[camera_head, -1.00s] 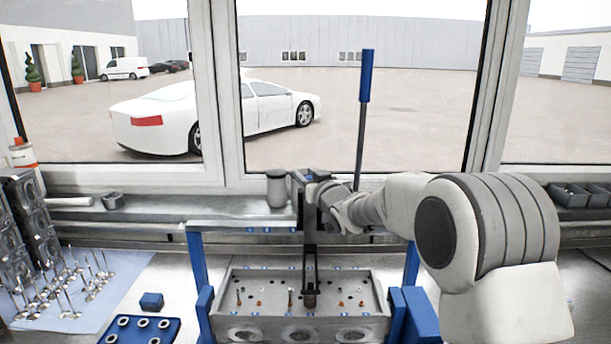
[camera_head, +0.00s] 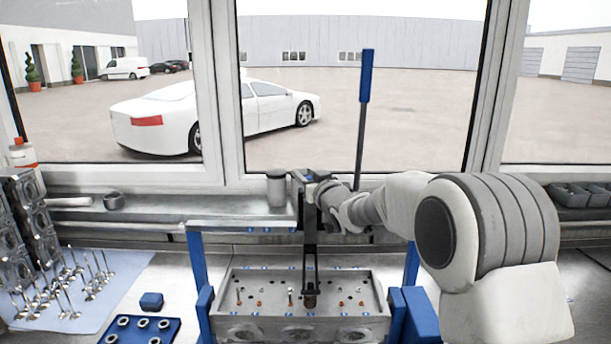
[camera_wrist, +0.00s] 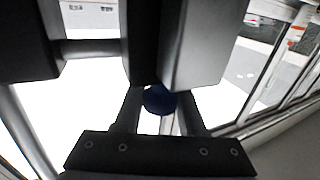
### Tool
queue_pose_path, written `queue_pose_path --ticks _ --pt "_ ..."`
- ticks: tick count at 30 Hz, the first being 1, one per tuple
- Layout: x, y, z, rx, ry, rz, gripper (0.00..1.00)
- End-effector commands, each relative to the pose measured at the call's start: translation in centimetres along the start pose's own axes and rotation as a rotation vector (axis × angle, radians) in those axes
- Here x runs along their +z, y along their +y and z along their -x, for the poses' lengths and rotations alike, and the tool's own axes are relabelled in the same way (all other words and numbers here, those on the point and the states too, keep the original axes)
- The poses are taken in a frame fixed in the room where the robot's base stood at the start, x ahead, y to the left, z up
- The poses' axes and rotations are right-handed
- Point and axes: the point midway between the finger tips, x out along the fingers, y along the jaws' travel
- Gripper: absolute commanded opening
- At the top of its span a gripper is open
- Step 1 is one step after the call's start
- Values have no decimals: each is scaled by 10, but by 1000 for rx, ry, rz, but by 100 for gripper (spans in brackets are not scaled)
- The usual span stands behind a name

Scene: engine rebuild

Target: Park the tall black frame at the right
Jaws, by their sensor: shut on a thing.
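The tall black frame (camera_head: 309,240) stands upright at the middle of the blue-legged stand, its lower end over the cylinder head (camera_head: 262,283). A long lever with a blue grip (camera_head: 366,76) rises at its right. My gripper (camera_head: 316,191) reaches in from the right and is shut on the frame's upper part; its fingertips are mostly hidden in the head view.
The blue stand's rail (camera_head: 230,226) runs left of the frame. A grey cylinder (camera_head: 277,188) stands on the sill behind. Valves (camera_head: 70,290) and a blue ring tray (camera_head: 140,331) lie left. My arm covers much of the right side.

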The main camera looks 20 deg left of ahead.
Motion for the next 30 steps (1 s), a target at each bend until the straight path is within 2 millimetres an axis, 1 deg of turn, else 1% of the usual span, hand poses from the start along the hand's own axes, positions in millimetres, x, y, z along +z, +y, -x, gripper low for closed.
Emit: queue_pose_path --ticks 7,11,14,24,30 --pt "0 3 1 1 0 0 0" --pt "0 17 6 5 1 0 0" --pt "0 36 14 8 -1 0 0" --pt "-3 124 51 9 -2 -1 0" --pt "-2 167 69 6 -2 -1 0"
